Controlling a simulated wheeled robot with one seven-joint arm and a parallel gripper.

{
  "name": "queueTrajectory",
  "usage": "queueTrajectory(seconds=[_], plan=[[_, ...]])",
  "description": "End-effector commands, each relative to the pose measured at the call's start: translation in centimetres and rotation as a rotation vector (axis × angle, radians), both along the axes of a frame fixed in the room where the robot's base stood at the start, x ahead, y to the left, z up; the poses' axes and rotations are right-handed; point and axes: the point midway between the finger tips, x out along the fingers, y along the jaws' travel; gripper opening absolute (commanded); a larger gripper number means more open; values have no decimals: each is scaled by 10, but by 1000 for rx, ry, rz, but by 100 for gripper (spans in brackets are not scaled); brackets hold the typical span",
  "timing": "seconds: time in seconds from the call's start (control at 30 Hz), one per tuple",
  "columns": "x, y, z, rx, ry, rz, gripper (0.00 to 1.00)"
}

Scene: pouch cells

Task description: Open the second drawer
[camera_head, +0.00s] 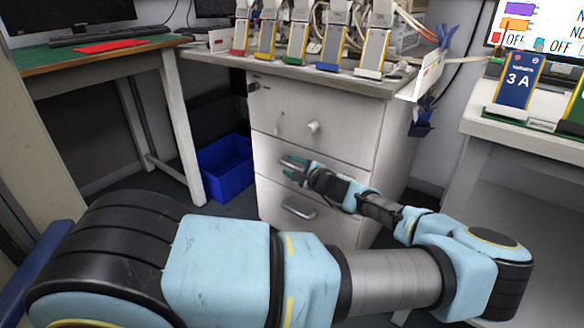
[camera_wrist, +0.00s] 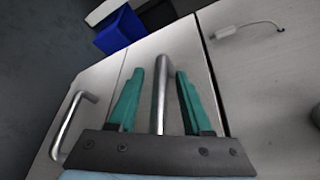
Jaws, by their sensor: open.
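The white drawer cabinet (camera_head: 392,150) stands under the bench in the head view. Its second drawer (camera_wrist: 188,52) has a metal bar handle (camera_wrist: 161,85). My gripper (camera_head: 291,164) is at this handle, with its teal fingers apart. In the wrist view my gripper (camera_wrist: 170,72) has one finger on each side of the bar, with visible gaps, so it is around the handle but not clamped on it. The second drawer looks closed. In the head view the gripper partly hides the handle.
The lower drawer's handle (camera_head: 299,207) is just below; it shows left in the wrist view (camera_wrist: 75,125). The upper drawer has a knob (camera_head: 313,127). A blue bin (camera_head: 226,168) sits on the floor to the left. Pouch cells in stands (camera_head: 373,52) line the bench top.

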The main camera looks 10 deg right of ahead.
Motion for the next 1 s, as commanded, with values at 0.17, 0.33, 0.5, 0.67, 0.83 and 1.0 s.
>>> queueTrajectory(seconds=[0.17,0.33,0.5,0.67,0.83,1.0], plan=[[0,0,0,0,0,0,37],[0,0,0,0,0,1,18],[0,0,0,0,0,1,0],[0,0,0,0,0,1,0],[-1,0,0,0,0,1,0],[-1,0,0,0,0,1,0]])
